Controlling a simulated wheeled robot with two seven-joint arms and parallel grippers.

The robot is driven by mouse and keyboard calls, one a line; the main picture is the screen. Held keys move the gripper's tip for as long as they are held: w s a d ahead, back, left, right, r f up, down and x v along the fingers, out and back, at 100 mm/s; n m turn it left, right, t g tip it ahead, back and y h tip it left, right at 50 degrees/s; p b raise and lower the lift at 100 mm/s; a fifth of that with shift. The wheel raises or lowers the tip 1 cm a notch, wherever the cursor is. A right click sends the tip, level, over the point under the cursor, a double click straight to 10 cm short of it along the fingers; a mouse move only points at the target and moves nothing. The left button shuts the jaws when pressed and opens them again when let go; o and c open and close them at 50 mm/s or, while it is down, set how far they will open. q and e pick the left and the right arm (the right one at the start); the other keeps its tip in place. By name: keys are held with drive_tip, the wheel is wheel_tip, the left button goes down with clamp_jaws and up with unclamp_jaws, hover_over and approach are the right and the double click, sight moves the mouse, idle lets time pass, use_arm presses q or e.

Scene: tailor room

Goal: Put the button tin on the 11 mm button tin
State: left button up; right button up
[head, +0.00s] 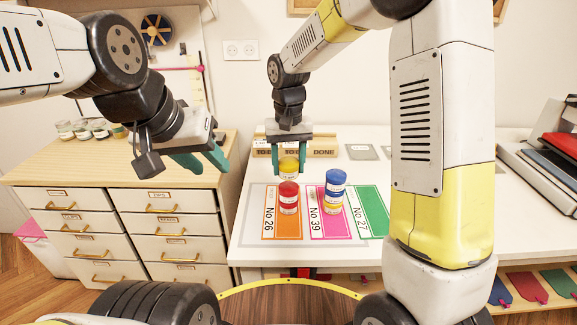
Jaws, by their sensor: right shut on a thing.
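My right gripper (290,172) is shut on a yellow button tin (289,164) with a pale label. It holds the tin upright, directly above or just behind a red tin stack (289,197) on the orange No 26 card (282,226). I cannot tell whether the yellow tin touches the red one. A second stack stands on the pink No 39 card (327,227), with blue tins (336,179) over a yellow tin (332,208). The size labels are too small to read, so I cannot tell which is the 11 mm tin. My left gripper (204,164) is open and empty, left of the table.
The green No 27 card (373,212) is bare. A drawer cabinet (150,160) with several small jars (82,130) is at left. Dark trays (545,170) lie at right.

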sight(289, 176)
drive_tip(key=shift+f, duration=1.7)
drive_tip(key=shift+f, duration=0.1)
drive_tip(key=o, duration=1.4)
drive_tip(key=shift+s, duration=0.1)
drive_tip(key=shift+o, duration=0.2)
